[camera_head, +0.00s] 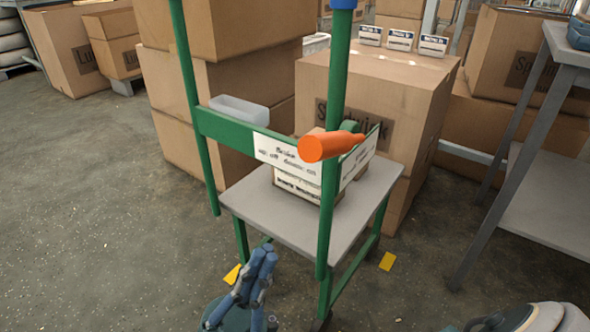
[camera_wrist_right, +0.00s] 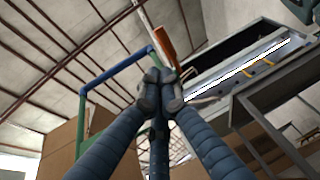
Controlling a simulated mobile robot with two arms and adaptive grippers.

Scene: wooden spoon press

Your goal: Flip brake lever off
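An orange lever handle (camera_head: 330,146) sticks out from the green frame (camera_head: 333,100) of a small cart, beside white signs (camera_head: 287,155) with dark text. It also shows in the right wrist view (camera_wrist_right: 163,47), just beyond the fingertips. My right gripper (camera_head: 266,250) is low and left of the handle in the head view, its blue fingers pointing up. In the right wrist view its fingertips (camera_wrist_right: 158,90) are drawn together with nothing visible between them. It looks clear of the handle in the head view. My left gripper is not in view.
The cart's grey shelf (camera_head: 255,206) holds small boxes (camera_head: 296,187) behind the post. Large cardboard boxes (camera_head: 380,105) stand behind the cart. A grey table (camera_head: 540,210) is on the right. Yellow pieces (camera_head: 388,261) are on the floor. Open floor (camera_head: 110,220) lies to the left.

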